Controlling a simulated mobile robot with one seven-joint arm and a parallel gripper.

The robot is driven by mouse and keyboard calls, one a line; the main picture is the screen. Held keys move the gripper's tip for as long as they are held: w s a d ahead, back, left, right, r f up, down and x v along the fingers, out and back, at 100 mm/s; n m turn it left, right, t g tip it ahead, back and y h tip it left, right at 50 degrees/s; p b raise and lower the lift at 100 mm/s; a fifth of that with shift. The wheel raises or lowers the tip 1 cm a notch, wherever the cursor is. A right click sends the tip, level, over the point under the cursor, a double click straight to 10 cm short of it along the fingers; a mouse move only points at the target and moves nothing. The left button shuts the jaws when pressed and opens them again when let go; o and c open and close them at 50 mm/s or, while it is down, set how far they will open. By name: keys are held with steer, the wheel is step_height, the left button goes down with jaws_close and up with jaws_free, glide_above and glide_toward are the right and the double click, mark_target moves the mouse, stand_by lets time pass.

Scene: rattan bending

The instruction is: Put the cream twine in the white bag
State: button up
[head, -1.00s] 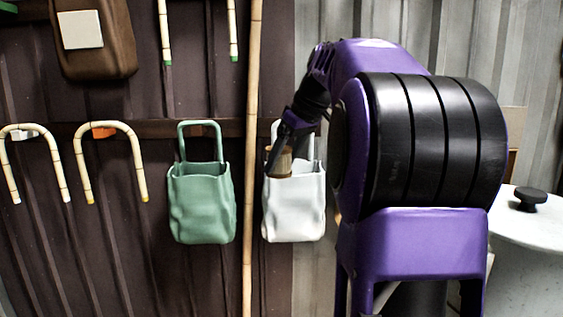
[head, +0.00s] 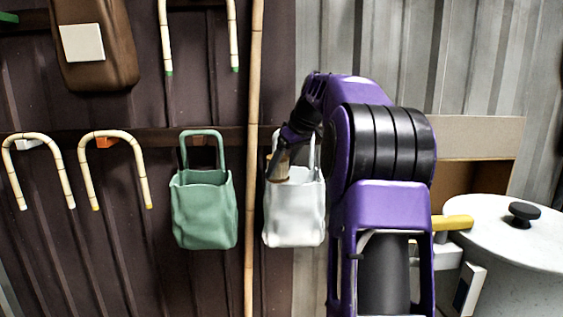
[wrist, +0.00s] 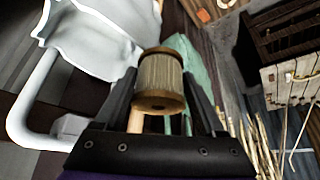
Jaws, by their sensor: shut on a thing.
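The cream twine is a spool with wooden ends (wrist: 160,80), held between the two fingers of my gripper (wrist: 165,88) in the wrist view. In the head view the spool (head: 278,168) is at the left part of the white bag's mouth, with my gripper (head: 283,152) above it. The white bag (head: 295,217) hangs upright by its handle on the wall. In the wrist view the bag (wrist: 95,42) is at upper left, beside the spool. I cannot tell whether the spool's lower end is inside the rim.
A green bag (head: 205,213) hangs just left, beyond a vertical bamboo pole (head: 252,130). Bent rattan hoops (head: 115,140) hang further left, below a brown case (head: 95,60). A white drum (head: 510,255) with a black knob stands at right.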

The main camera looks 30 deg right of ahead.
steer(key=w, duration=0.1)
steer(key=w+d+p, duration=0.1)
steer(key=w, duration=0.1)
steer(key=shift+d+f, duration=0.2)
steer(key=shift+w+d, duration=0.25)
steer(key=shift+w, duration=0.25)
steer(key=shift+w+d, duration=0.25)
steer(key=shift+w, duration=0.25)
steer(key=o, duration=1.4)
steer(key=v, duration=1.2)
steer(key=shift+s+a, duration=0.1)
